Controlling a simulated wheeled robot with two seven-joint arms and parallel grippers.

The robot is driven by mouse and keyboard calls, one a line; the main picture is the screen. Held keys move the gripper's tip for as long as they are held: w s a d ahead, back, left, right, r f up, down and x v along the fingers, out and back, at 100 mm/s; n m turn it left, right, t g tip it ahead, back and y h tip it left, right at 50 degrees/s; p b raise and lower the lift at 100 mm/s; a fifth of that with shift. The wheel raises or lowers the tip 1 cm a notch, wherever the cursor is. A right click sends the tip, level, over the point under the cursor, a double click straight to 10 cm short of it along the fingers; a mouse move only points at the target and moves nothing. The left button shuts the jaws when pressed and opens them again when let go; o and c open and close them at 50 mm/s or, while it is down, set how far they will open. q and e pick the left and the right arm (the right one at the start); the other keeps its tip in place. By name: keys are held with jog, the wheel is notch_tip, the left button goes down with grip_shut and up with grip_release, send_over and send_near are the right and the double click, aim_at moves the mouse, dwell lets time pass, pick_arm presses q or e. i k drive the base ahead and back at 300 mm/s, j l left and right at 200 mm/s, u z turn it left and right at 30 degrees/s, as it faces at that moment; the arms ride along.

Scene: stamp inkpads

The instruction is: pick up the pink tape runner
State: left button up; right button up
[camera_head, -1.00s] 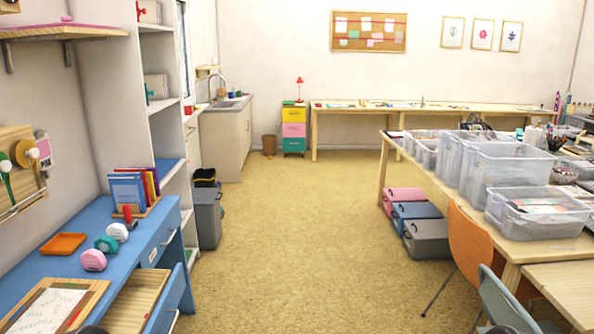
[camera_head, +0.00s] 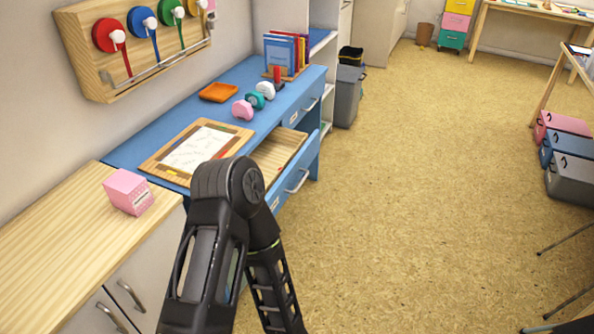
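The pink tape runner (camera_head: 242,109) lies on the blue desk (camera_head: 230,88), near its front edge and above the open drawer. A teal tape runner (camera_head: 255,101) and a white one (camera_head: 266,90) sit close behind it in a row. One of my black arms rises from the bottom of the view, with its bend in front of the desk's near end. Neither of my grippers shows, so I cannot see whether they are open or shut.
A wooden-framed board with paper (camera_head: 198,148) lies on the desk near the open drawer (camera_head: 280,152). An orange tray (camera_head: 218,92) and a book rack (camera_head: 286,55) stand farther back. A pink box (camera_head: 128,191) sits on the wooden cabinet.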

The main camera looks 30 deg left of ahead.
aim_at(243, 110)
jog(key=u, duration=2.1)
jog(key=l+u, duration=1.3)
jog(key=k+l+u, duration=0.15)
jog(key=l+u, duration=0.25)
jog(key=k+l+u, duration=0.1)
jog(key=k+l, duration=0.15)
jog(key=l, duration=0.3)
jog(key=k+l, duration=0.25)
jog(key=l, duration=0.3)
jog(key=k+l+u, duration=0.15)
jog(key=l, duration=0.4)
jog(key=k+l, duration=0.4)
jog(key=l, duration=0.15)
jog(key=k+l+u, duration=0.15)
jog(key=k+l, duration=0.15)
jog(key=l, duration=0.2)
jog(key=k+l+u, duration=0.1)
jog(key=k+l, duration=0.2)
jog(key=l, duration=0.2)
